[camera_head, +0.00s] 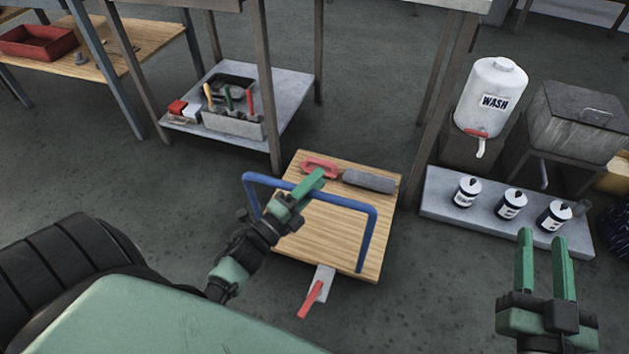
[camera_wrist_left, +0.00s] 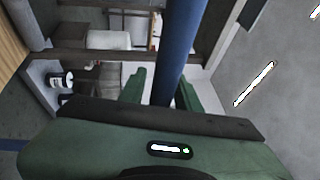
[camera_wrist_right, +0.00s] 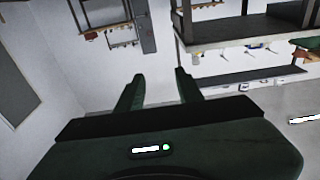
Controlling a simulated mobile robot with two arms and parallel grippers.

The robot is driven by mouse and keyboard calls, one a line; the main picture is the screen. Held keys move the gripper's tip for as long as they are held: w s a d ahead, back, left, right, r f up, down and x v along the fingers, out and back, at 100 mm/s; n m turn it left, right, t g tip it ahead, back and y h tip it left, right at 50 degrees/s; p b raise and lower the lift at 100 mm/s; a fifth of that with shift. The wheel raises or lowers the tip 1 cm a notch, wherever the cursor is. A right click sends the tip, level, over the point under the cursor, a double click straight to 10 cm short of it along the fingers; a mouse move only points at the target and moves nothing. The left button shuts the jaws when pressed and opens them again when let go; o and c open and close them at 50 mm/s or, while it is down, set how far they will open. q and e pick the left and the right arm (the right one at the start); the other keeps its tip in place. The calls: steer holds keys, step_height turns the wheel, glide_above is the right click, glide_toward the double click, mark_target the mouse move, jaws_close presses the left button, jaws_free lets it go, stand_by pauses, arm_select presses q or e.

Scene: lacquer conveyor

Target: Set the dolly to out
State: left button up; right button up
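The dolly (camera_head: 335,245) is a low wooden platform on the floor with a blue push handle (camera_head: 372,235). A red lever (camera_head: 311,299) on a light block juts from its near edge. My left gripper (camera_head: 315,178) is at the handle's top bar. In the left wrist view the blue bar (camera_wrist_left: 180,45) runs between its fingers, which stand apart with a gap showing beside the bar. My right gripper (camera_head: 542,238) is open and empty at the right, away from the dolly. The dolly's wheels are hidden.
A red piece (camera_head: 320,167) and a grey roll (camera_head: 369,181) lie at the dolly's far edge. A low shelf (camera_head: 432,190) with several cans stands to the right, below a white wash tank (camera_head: 492,90). A tool shelf (camera_head: 290,90) stands behind left. Floor in front is clear.

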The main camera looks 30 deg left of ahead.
stand_by(0.3)
arm_select(q)
steer(key=p+v, duration=0.1)
steer(key=v, duration=0.6)
steer(key=shift+s, duration=0.4)
arm_select(e)
steer(key=f, duration=0.1)
steer(key=f+g, duration=0.2)
steer(key=f, duration=0.1)
steer(key=shift+s+d+f+h, duration=0.1)
steer(key=shift+s+d+h, duration=0.05)
steer(key=shift+d+h, duration=0.25)
arm_select(q)
steer(key=shift+a+f, duration=0.1)
arm_select(e)
steer(key=shift+a, duration=0.1)
